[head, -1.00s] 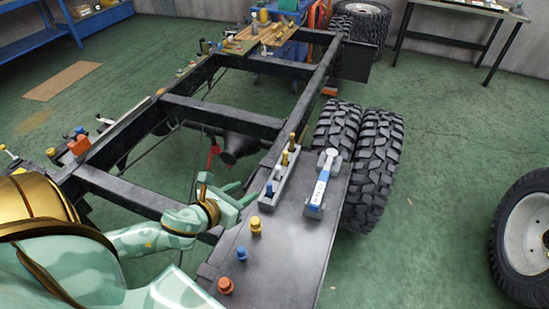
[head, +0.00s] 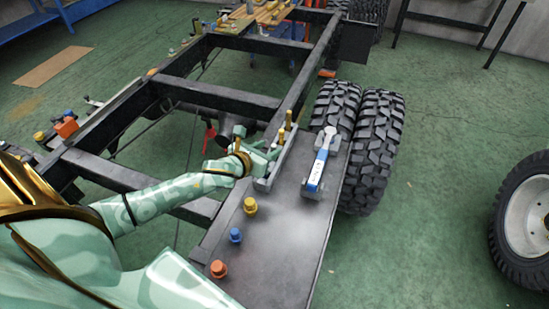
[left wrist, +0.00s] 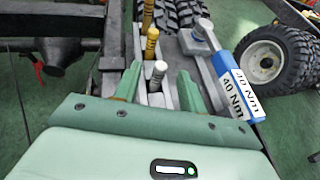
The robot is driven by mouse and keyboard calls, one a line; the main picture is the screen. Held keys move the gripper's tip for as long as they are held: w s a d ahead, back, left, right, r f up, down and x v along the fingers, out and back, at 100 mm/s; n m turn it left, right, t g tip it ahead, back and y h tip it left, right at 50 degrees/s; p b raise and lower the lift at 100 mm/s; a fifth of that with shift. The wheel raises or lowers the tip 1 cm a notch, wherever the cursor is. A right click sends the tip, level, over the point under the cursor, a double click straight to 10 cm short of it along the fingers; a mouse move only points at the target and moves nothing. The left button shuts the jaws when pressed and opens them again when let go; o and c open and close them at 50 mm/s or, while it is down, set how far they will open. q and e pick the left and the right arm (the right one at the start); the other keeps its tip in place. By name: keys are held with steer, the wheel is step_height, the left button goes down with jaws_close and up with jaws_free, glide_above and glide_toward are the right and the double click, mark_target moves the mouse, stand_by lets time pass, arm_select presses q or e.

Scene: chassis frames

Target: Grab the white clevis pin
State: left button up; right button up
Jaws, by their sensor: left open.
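A white-grey pin (left wrist: 158,72), which looks like the white clevis pin, stands upright in a grey rack (head: 264,185) on the dark deck plate. In the left wrist view it appears between the two green fingers of my left gripper (left wrist: 157,86), with gaps on both sides. My left gripper, also in the head view (head: 266,154), is open at the rack. The hand hides the white pin in the head view. Behind it in the rack stand yellow pins, a nearer one (left wrist: 152,46) and a farther one (left wrist: 148,14). My right gripper is not in view.
A blue and grey torque tool (head: 319,168) marked 40 Nm lies right of the rack. Yellow (head: 250,206), blue (head: 235,235) and orange (head: 218,269) caps stand on the deck nearer me. Large tyres (head: 372,150) stand beside the deck. Black chassis beams (head: 220,96) lie beyond.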

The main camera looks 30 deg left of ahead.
arm_select(q)
steer(key=shift+x, duration=0.8)
steer(key=shift+s+r, duration=0.1)
jaws_close()
